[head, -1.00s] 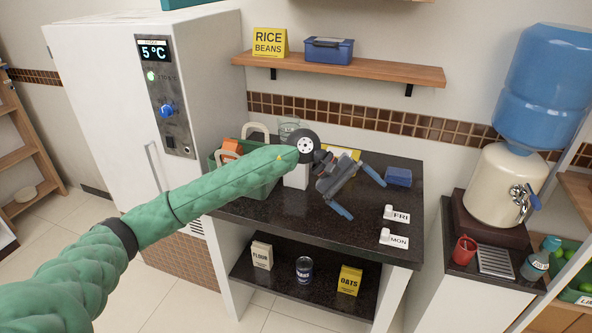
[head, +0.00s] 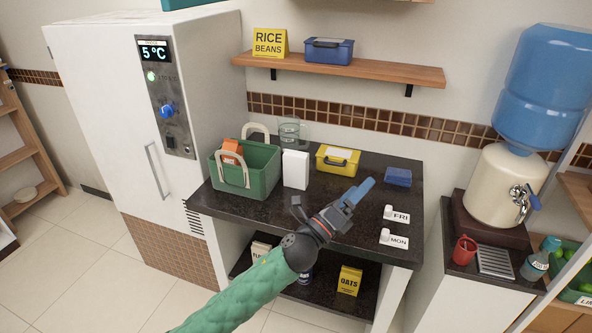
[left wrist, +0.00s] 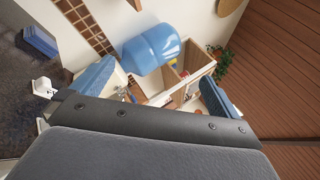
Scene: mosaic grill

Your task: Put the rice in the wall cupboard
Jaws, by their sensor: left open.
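No package with a readable rice label shows. A yellow sign reading "RICE BEANS" (head: 270,42) stands on the wooden wall shelf (head: 400,72). A plain white box (head: 296,170) stands upright on the dark counter, and an orange package (head: 231,150) is in the green basket (head: 262,172); I cannot tell what either holds. My left gripper (head: 357,193) is open and empty over the front of the counter, apart from these things. Its two blue fingers stand wide apart in the left wrist view (left wrist: 155,88). No wall cupboard is clearly identifiable; only a wooden edge shows at the top. My right gripper is out of view.
A yellow case (head: 338,159), a blue box (head: 398,177) and FRI (head: 398,215) and MON (head: 394,238) tags are on the counter. Oats (head: 349,281) and a partly hidden flour package are below. A water dispenser (head: 507,185) stands right, a white fridge (head: 105,120) left.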

